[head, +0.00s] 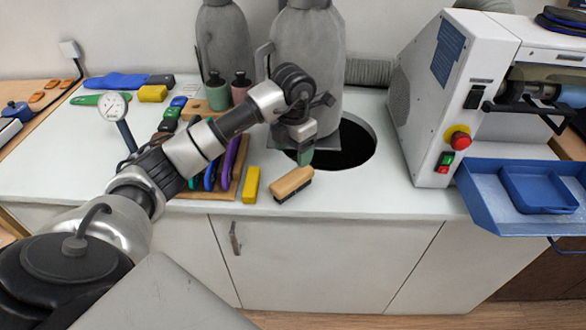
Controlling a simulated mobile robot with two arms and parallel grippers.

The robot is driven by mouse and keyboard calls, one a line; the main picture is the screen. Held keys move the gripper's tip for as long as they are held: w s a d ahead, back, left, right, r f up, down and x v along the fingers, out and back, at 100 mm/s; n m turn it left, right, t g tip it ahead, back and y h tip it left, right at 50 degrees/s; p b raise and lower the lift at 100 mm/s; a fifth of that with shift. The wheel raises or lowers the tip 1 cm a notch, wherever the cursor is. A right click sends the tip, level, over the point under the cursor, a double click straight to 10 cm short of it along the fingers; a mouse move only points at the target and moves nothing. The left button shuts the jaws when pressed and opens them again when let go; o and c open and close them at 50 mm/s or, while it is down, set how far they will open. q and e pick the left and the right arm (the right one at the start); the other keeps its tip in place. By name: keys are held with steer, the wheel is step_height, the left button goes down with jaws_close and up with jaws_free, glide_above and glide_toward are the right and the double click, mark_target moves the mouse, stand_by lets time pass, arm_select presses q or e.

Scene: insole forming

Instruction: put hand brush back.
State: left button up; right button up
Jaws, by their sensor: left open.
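The hand brush (292,182), a light wooden block with dark bristles along its lower side, lies on the white worktop (370,200) near the front edge. It lies at a slant, right of a yellow block. My left gripper (305,154) is open and points down just above and behind the brush, in front of the dark round hole. The gap between its fingers is mostly hidden, and a small green part shows at the fingertips. The brush looks apart from the fingers. My right gripper is out of view.
A yellow block (251,184) stands left of the brush. A rack (222,191) of coloured tools is partly hidden behind my left arm. A round hole (357,145) opens in the worktop under a grey bag (308,60). A white machine (440,95) and blue tray (480,210) bound the right.

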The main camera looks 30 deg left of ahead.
arm_select(q)
steer(key=shift+r, duration=1.65)
